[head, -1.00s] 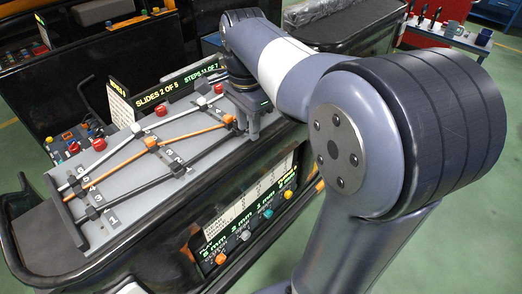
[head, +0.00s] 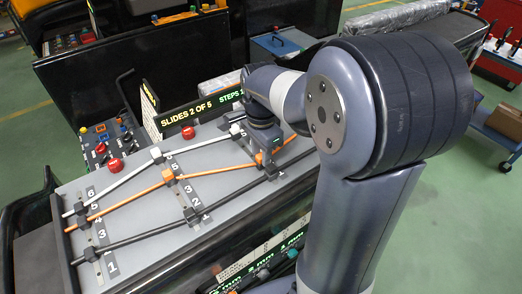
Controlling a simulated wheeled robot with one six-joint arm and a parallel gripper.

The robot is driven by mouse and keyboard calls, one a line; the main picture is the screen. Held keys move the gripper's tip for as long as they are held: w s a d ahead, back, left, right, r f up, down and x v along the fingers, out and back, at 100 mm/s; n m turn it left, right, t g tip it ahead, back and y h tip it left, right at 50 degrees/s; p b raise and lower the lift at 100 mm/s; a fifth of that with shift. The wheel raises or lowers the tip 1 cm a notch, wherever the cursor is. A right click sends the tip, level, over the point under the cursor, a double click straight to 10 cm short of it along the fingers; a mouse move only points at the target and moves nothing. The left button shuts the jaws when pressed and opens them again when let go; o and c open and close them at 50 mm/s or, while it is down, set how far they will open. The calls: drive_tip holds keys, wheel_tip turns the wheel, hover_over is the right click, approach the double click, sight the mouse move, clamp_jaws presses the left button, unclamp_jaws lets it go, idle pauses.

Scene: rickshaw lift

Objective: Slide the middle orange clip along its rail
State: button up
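A sloped grey panel (head: 140,232) carries a white rail (head: 122,181), an orange rail (head: 120,198) and a black rail (head: 135,235). One orange clip (head: 169,176) sits on the orange rail at the middle cross strip. Another orange clip (head: 259,159) sits toward the rail's right end, right by my gripper (head: 268,158). My gripper points down at the panel's right part. Its fingers are small and partly hidden by its own body, so I cannot tell whether they hold this clip.
Black clips (head: 191,215) and pale clips (head: 156,155) sit on the outer rails. Numbered marks run along the cross strips. A "SLIDES 2 OF 5" sign (head: 190,116) stands behind the panel, near red buttons (head: 188,132). Green floor lies to the right.

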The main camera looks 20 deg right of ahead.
drive_tip(key=shift+c, duration=0.3)
clamp_jaws()
drive_tip(key=w+a+p, duration=0.1)
drive_tip(key=w, duration=0.4)
drive_tip(key=w+a+p, duration=0.1)
drive_tip(key=w, duration=0.2)
drive_tip(key=shift+w+a+p, duration=0.25)
drive_tip(key=shift+a+p, duration=0.05)
drive_tip(key=shift+a, duration=0.05)
drive_tip(key=shift+o, duration=0.3)
unclamp_jaws()
